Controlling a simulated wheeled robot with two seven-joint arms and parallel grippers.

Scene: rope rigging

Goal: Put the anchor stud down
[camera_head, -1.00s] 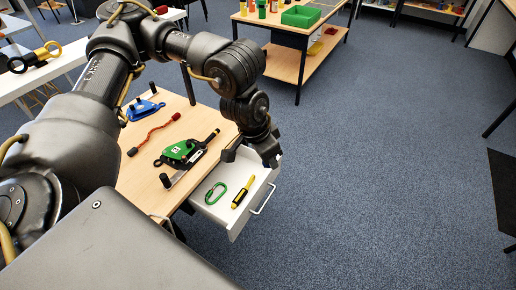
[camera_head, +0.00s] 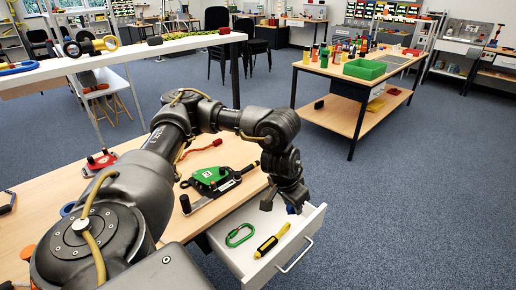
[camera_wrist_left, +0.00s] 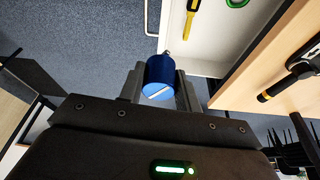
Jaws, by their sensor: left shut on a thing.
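My left gripper (camera_head: 284,204) hangs pointing down over the back end of the open white drawer (camera_head: 237,262). It is shut on a blue cylinder, which I take to be the anchor stud (camera_wrist_left: 161,78). In the left wrist view it sits between the fingers, with a slot on its near end and a small metal tip at its far end. In the head view only a bit of its blue (camera_head: 292,209) shows behind the fingers. I cannot tell whether it touches the drawer. My right gripper is not in view.
A green carabiner (camera_head: 231,239) and a yellow-and-black tool (camera_head: 273,240) lie in the drawer. A green device (camera_head: 212,176) lies on the wooden table beside it. A second table with a green tray (camera_head: 365,69) stands further back. The blue floor on the right is clear.

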